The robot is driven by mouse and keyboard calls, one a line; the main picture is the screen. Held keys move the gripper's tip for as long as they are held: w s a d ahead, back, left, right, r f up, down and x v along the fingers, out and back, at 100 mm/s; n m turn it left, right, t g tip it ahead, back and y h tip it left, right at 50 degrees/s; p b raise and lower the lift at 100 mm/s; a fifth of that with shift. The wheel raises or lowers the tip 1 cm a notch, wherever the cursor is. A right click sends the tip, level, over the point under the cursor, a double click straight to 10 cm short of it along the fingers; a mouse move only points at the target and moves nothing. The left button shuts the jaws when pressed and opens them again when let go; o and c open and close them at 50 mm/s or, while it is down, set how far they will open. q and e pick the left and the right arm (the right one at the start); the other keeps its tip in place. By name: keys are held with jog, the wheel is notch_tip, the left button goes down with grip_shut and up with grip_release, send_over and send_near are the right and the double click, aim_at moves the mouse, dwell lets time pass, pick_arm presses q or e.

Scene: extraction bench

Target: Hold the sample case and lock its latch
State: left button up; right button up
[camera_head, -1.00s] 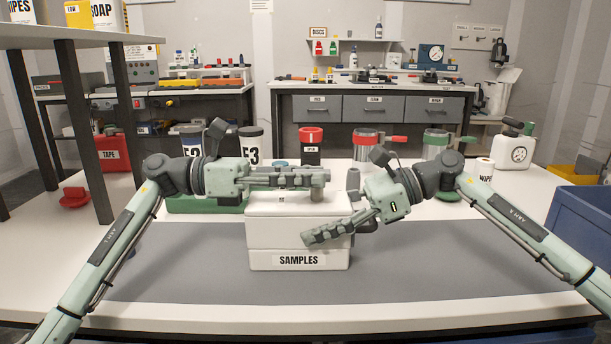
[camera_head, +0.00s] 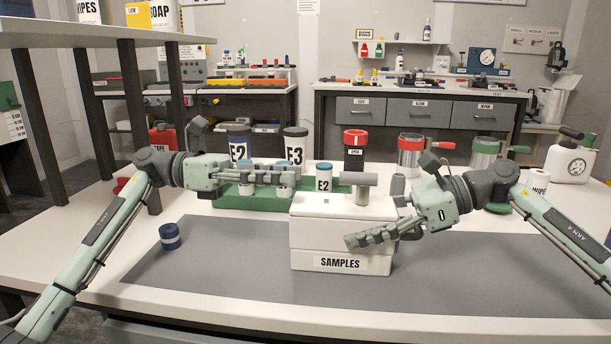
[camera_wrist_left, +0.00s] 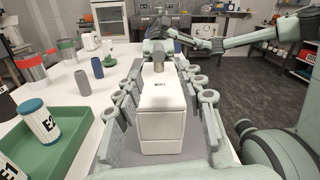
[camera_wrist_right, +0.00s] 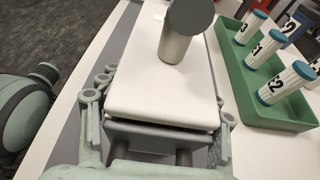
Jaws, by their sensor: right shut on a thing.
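The white sample case (camera_head: 343,262) stands upright on the grey mat, its SAMPLES label facing front. On its lid is the latch, a grey horizontal bar on a metal stem (camera_head: 362,195); it also shows in the right wrist view (camera_wrist_right: 175,45). I cannot tell whether it is locked. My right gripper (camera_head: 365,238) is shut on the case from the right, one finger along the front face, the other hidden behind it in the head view. My left gripper (camera_head: 290,178) is open and empty at the left, at about lid height, its spread fingers pointing toward the case (camera_wrist_left: 160,130).
A green tray (camera_head: 230,203) with teal-lidded jars stands behind and left of the case. A navy cap (camera_head: 170,236) sits on the left of the mat (camera_head: 215,275). Red- and green-topped jars stand behind. A shelf with dark posts (camera_head: 135,125) rises at the left. The front mat is clear.

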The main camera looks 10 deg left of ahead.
jog(key=shift+f, duration=0.35)
jog(key=o, duration=1.5)
jog(key=shift+w, duration=0.1)
jog(key=shift+c, duration=0.2)
jog(key=shift+o, duration=0.5)
jog(key=shift+r, duration=0.2)
